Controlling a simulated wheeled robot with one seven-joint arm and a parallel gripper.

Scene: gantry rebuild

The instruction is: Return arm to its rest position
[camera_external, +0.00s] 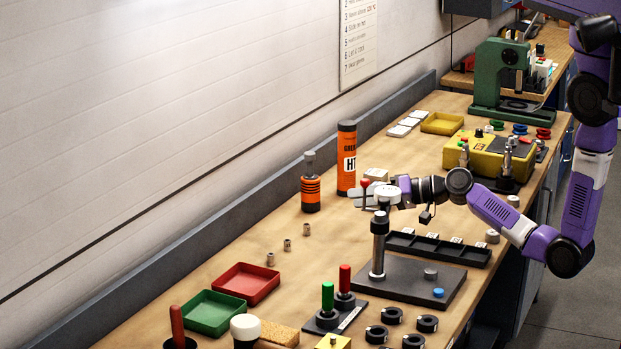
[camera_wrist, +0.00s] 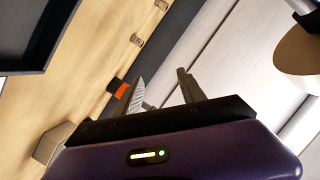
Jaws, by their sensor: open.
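My purple and black arm (camera_external: 492,207) reaches in from the right over the workbench. My gripper (camera_external: 362,196) points left above the bench, near the top of a metal post (camera_external: 379,245) on a dark base plate. A white round part (camera_external: 388,191) overlaps the gripper here; I cannot tell whether they touch. In the wrist view my gripper (camera_wrist: 162,88) shows two separated fingers with nothing between them. No marker of a rest position is visible.
An orange can (camera_external: 346,160) and an orange-black bottle (camera_external: 311,190) stand behind the gripper. A black compartment tray (camera_external: 437,250) lies below the arm. A yellow box (camera_external: 487,160) and green press (camera_external: 499,80) stand farther back. The bench front-left of the can is mostly clear.

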